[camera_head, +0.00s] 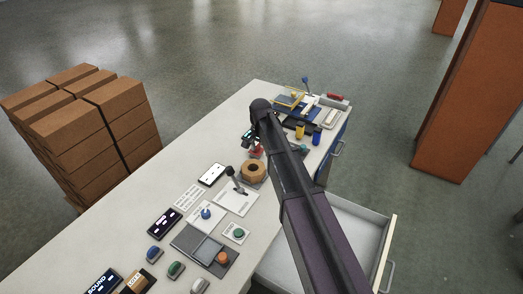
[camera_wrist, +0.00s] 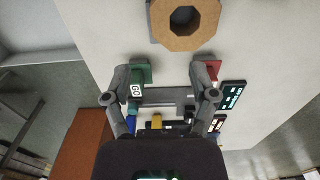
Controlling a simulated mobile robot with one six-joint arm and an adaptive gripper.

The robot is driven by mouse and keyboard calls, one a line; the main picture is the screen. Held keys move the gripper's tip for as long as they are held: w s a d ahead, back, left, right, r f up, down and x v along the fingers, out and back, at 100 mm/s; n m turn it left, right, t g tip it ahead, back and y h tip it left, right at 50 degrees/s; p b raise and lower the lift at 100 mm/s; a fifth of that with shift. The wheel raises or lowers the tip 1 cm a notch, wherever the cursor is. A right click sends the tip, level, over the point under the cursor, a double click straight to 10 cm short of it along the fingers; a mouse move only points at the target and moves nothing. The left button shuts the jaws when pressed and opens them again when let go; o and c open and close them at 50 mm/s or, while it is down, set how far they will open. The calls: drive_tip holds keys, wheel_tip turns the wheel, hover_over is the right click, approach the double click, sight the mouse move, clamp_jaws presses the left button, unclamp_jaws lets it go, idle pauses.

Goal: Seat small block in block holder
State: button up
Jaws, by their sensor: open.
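My gripper (camera_wrist: 174,76) is open in the wrist view, its two fingers spread over the white table with nothing between the tips. A tan octagonal block with a round hole (camera_wrist: 157,29) lies beyond the fingertips; it also shows in the head view (camera_head: 253,179). A green piece (camera_wrist: 143,73) is by the left finger and a red piece (camera_wrist: 212,69) by the right; I cannot tell whether they touch. A grey piece (camera_wrist: 166,96) lies lower between the fingers. I cannot tell which things are the small block and its holder. In the head view my arm hides most of the gripper.
The white table (camera_head: 150,215) holds a lever panel (camera_head: 236,204), button boxes and small displays along its front. Yellow (camera_head: 300,132) and blue (camera_head: 316,139) cylinders stand near the far end. An open drawer (camera_head: 345,222) juts out right.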

drive_tip(key=s+d+n, duration=0.3)
drive_tip(key=s+d, duration=0.3)
drive_tip(key=s, duration=0.5)
drive_tip(key=s+d+n, duration=0.3)
drive_tip(key=s+d, duration=0.4)
drive_tip(key=s, duration=0.5)
drive_tip(key=shift+s+d+n, duration=0.25)
drive_tip(key=shift+d+n, duration=0.05)
drive_tip(key=shift+n, duration=0.1)
